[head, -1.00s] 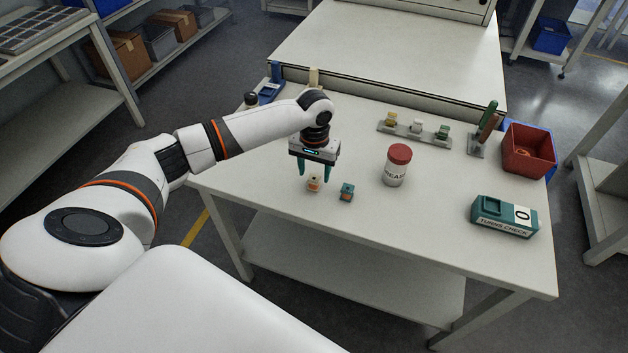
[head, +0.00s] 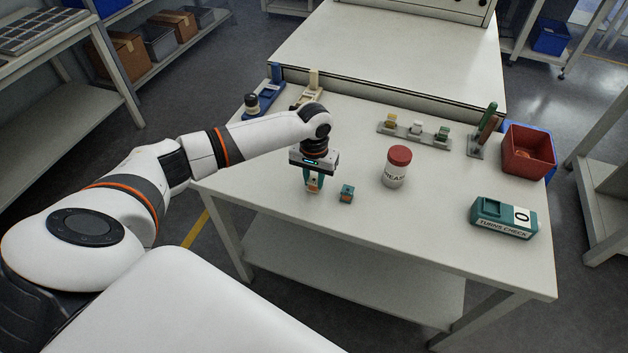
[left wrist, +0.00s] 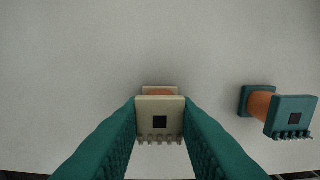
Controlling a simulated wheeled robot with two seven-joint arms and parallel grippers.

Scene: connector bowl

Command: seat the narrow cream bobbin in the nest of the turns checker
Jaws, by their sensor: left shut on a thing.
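The narrow cream bobbin (left wrist: 160,120), with a copper winding, is between the teal fingers of my left gripper (head: 314,184) at the front left of the table. The left gripper is shut on it; the left wrist view shows its cream flange with a dark square hole and several pins. I cannot tell whether it touches the table. The turns checker (head: 503,218) is a teal box at the right front, with a raised nest (head: 490,209) on its left part and a "0" display. My right gripper is not in view.
A teal bobbin (head: 347,194) with copper winding lies just right of the gripper; it also shows in the left wrist view (left wrist: 291,115). A red-lidded jar (head: 397,167) stands between there and the checker. A grey rack (head: 414,132) and red bin (head: 528,150) are behind.

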